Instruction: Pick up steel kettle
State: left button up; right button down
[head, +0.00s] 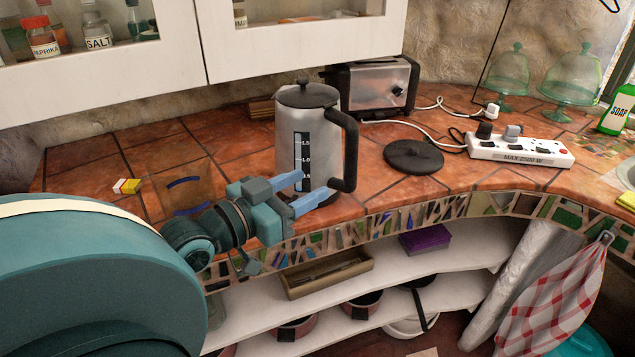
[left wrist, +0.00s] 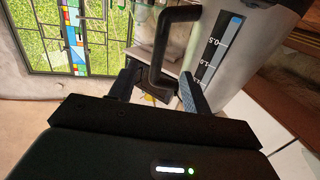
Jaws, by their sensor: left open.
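The steel kettle (head: 286,125) stands upright on the tiled counter near its front edge. It has a dark lid, a water-level window and a black handle (head: 350,150) on its right side. My left gripper (head: 314,188) is open in front of the kettle's lower body, its fingers pointing right toward the handle. In the left wrist view, the handle (left wrist: 159,50) shows between the open fingers (left wrist: 157,88), with the kettle body (left wrist: 240,45) to the right. How far the handle lies from the fingers is unclear. My right gripper is not in view.
A toaster (head: 375,85) stands behind the kettle. A black round disc (head: 413,157) and a white power strip (head: 520,149) lie to the right. White cabinets (head: 300,35) hang above. A yellow-and-white block (head: 127,186) lies on the left. Shelves (head: 400,265) run below the counter.

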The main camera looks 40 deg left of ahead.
aim_at(346, 157)
pick_arm(q)
jog(key=w, duration=0.2)
jog(key=w+d+r+p, duration=0.1)
jog(key=w, duration=0.4)
jog(key=shift+w+d+r+p, duration=0.1)
jog(key=shift+d+r+p, duration=0.15)
jog(key=shift+r+p, duration=0.1)
jog(key=shift+w+d, duration=0.1)
jog(key=shift+w, duration=0.35)
jog(key=w+p, duration=0.1)
jog(key=w, duration=0.3)
jog(key=shift+w+d+r, duration=0.1)
jog(key=shift+d, duration=0.05)
jog(key=shift+w, duration=0.35)
jog(key=shift+w+d, duration=0.1)
grip_shut()
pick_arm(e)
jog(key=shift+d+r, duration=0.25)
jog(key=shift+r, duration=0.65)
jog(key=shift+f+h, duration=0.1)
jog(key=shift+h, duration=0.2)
